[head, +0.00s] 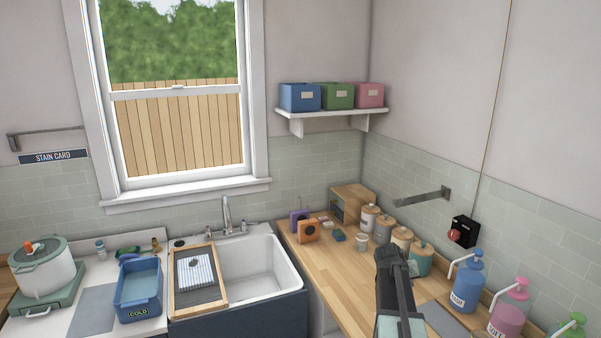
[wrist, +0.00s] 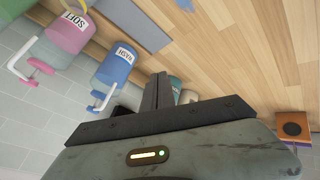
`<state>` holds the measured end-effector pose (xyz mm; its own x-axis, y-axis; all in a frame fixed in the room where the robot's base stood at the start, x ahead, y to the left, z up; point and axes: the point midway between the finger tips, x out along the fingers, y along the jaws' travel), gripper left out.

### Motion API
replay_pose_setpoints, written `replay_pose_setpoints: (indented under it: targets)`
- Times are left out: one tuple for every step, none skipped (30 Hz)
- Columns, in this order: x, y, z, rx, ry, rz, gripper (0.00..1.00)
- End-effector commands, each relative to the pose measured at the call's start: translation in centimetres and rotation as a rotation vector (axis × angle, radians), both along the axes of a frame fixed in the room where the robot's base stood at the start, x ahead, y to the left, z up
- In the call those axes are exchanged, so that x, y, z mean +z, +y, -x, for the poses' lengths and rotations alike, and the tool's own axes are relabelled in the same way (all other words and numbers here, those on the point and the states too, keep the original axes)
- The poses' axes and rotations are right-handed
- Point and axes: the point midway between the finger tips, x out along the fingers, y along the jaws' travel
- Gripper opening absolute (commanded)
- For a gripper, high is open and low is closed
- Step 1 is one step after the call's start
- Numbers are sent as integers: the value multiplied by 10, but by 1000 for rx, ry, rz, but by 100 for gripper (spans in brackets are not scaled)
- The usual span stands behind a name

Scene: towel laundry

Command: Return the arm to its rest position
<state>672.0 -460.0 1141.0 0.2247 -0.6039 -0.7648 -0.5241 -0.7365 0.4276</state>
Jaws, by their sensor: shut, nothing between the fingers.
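My gripper (head: 388,256) shows in the head view over the wooden counter (head: 345,275), to the left of the blue pump bottle (head: 468,283). In the wrist view my gripper (wrist: 157,90) has its dark fingers together, with nothing held between them. The fingers stand beside the blue bottle labelled WASH (wrist: 117,68), and the wood counter shows behind them. The gripper hides part of the counter and of the canisters. I cannot tell whether it touches anything.
Several lidded canisters (head: 384,230) line the wall. A pink pump bottle (head: 507,318) stands at the right. An orange box (head: 308,231) and a cup (head: 362,243) sit farther back. A white sink (head: 285,285) with a wooden-framed board (head: 180,300) is at left. The front counter left of my gripper is clear.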

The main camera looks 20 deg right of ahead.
Motion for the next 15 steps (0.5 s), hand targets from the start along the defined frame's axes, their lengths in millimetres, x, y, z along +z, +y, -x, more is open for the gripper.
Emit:
replay_pose_setpoints:
  targets:
    - [-25, 43, -13, 48, 4, -24, 0]
    - [-34, 67, -20, 75, 9, -39, 0]
    - [-45, 100, -28, 110, 15, -64, 0]
    - [-54, 124, -32, 137, 22, -80, 0]
    - [-63, 149, -36, 164, 28, -99, 0]
    - [-75, 182, -38, 199, 40, -126, 0]
    - [-84, 207, -39, 225, 50, -146, 0]
    - [-92, 232, -38, 251, 62, -168, 0]
    - [-104, 266, -35, 287, 79, -197, 0]
    - [-113, 290, -31, 313, 94, -220, 0]
    - [-122, 315, -25, 339, 111, -246, 0]
    - [-133, 346, -16, 371, 136, -280, 0]
    - [-140, 368, -7, 394, 156, -305, 0]
    - [-146, 388, 3, 415, 177, -332, 0]
    - [-154, 411, 17, 438, 207, -369, 0]
